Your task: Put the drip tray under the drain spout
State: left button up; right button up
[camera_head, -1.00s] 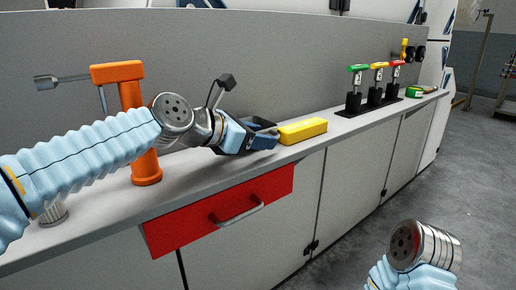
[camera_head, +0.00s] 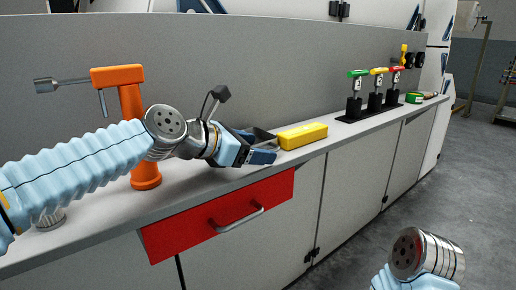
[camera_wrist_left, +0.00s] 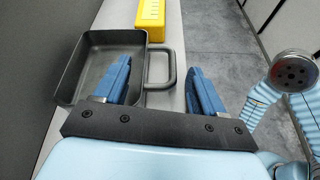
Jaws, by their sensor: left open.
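The drip tray is a dark grey open box with a loop handle (camera_wrist_left: 172,69); in the left wrist view the tray (camera_wrist_left: 64,75) sits on the counter. In the head view the tray (camera_head: 263,135) is mostly hidden behind my left gripper (camera_head: 262,155). That gripper is open, and in the left wrist view the handle shows between its blue fingers (camera_wrist_left: 160,88); I cannot tell whether they touch it. An orange post (camera_head: 132,115) stands at the left of the counter with a metal arm pointing left; I cannot tell which part is the drain spout. My right gripper is out of view.
A yellow block (camera_head: 302,136) lies just beyond the tray; it also shows in the left wrist view (camera_wrist_left: 151,15). Green, yellow and red-handled valves (camera_head: 375,95) stand farther right. A red drawer (camera_head: 217,215) is below the counter edge. A grey panel (camera_head: 270,75) rises behind.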

pick_arm(q)
jog(key=v, duration=0.6)
dwell(0.9)
